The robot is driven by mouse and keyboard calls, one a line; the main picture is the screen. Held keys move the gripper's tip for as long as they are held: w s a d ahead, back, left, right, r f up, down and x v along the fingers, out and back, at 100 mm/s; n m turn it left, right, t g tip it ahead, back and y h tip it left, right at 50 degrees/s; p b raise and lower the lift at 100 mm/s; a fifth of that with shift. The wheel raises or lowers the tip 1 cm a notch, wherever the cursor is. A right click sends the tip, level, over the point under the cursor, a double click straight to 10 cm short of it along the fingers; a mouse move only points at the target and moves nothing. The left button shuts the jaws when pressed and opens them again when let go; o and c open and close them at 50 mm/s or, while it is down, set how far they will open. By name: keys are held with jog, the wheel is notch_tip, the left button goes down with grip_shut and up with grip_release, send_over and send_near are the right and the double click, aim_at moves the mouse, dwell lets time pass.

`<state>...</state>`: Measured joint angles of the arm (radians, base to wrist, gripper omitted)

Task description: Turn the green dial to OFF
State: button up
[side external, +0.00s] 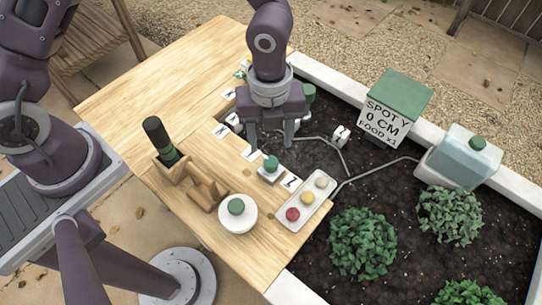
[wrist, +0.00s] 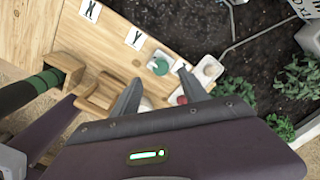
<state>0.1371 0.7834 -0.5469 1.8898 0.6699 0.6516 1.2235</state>
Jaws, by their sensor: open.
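A green knob on a small white square base (side external: 270,165) stands on the wooden table, just below my gripper (side external: 271,144) in the side view. In the wrist view this green knob (wrist: 160,66) shows between and beyond my fingertips (wrist: 160,77). A second green knob (side external: 236,206) sits on a round white base nearer the table's front edge. I cannot tell which of the two is the dial, and no OFF mark is readable. My gripper is open, pointing down and empty, with its fingers apart from both knobs.
A white tray (side external: 304,200) holds red, yellow and beige buttons. A wooden holder (side external: 171,168) carries a dark green-banded handle. Lettered cards (side external: 221,130) lie along the table. Soil with plants (side external: 363,241), a sign box (side external: 389,112) and a green-knobbed tank (side external: 459,160) lie right.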

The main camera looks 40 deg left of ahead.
aim_at(271, 161)
notch_tip(271, 161, down, 8)
jog(key=shift+s+d+r, duration=0.1)
jog(key=shift+d+r, duration=0.05)
jog(key=shift+c, duration=0.4)
grip_shut()
